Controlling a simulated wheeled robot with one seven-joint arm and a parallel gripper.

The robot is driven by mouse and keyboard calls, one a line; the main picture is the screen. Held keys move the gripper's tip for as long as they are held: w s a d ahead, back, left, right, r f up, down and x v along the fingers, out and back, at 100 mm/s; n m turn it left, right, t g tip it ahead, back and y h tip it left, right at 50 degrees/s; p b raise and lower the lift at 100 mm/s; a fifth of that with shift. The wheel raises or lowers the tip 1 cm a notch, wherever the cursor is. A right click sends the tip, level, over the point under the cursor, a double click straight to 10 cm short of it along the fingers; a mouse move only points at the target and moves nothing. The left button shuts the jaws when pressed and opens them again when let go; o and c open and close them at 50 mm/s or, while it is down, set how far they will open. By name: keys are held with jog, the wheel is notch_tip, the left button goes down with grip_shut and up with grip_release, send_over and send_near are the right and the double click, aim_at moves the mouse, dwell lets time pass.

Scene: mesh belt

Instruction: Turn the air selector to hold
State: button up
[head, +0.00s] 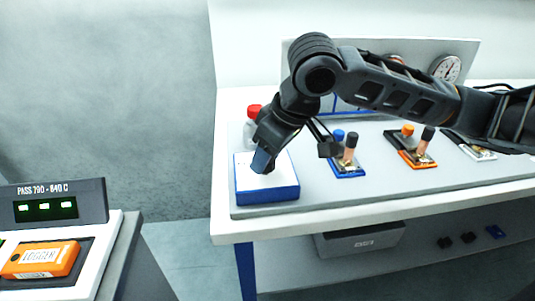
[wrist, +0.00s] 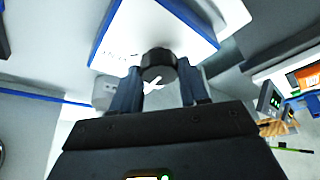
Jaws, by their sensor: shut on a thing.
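The air selector appears to be the white-topped box with blue sides (head: 270,194) at the left end of the bench. In the wrist view, its white face (wrist: 135,28) carries a round black knob (wrist: 158,62). My gripper (head: 262,160) points down over the box in the head view, hiding the knob. In the wrist view, my gripper's fingers (wrist: 158,88) are shut on the knob, one on each side. A white pointer-like mark shows between the fingers. Small dark lettering lies left of the knob, too blurred to read.
Blue (head: 347,168) and orange (head: 417,158) fixtures with upright handles stand to the right. A gauge (head: 446,68) is on the back panel. An orange logger (head: 40,260) lies on a separate stand at lower left.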

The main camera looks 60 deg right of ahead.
jog(key=shift+m, duration=0.3)
jog(key=o, duration=1.1)
jog(key=shift+c, duration=0.2)
jog(key=v, duration=0.7)
jog(key=shift+r, duration=0.4)
jog(key=shift+s+a, duration=0.1)
jog(key=shift+s, duration=0.05)
